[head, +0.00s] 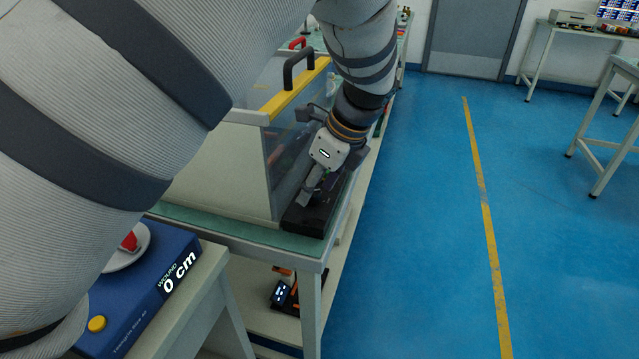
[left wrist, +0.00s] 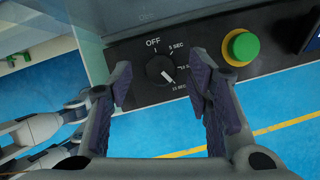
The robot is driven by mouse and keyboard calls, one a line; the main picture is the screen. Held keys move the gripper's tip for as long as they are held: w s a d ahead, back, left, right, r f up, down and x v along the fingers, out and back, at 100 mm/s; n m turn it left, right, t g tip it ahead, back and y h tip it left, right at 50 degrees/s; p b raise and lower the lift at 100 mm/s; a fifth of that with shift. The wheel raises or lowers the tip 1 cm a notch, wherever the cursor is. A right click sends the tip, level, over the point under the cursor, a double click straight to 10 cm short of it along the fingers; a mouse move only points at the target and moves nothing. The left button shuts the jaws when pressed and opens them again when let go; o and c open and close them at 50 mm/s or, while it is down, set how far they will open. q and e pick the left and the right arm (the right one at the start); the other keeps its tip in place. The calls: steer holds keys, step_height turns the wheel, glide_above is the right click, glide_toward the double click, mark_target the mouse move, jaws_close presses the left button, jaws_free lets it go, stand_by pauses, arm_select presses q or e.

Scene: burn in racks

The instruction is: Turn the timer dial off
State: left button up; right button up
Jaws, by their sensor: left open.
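The timer dial (left wrist: 160,70) is a round black knob on a black control panel (left wrist: 125,58). Its white pointer line points to the lower right, near the 15 SEC label; OFF is printed above the knob. My left gripper (left wrist: 163,88) is open, one finger on each side of the dial in the left wrist view, with gaps visible between fingers and knob. In the head view my left gripper (head: 308,190) reaches down over the black panel (head: 305,220) at the bench's edge; the dial is hidden there.
A green button (left wrist: 240,46) sits right of the dial. A clear-sided enclosure with a yellow edge (head: 290,93) and black handle (head: 299,68) stands beside the panel. A blue device (head: 140,300) is at lower left. The blue floor (head: 430,220) at right is clear.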

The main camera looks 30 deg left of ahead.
arm_select(q)
steer(key=shift+a+f, duration=0.25)
steer(key=shift+f, duration=0.35)
jaws_close()
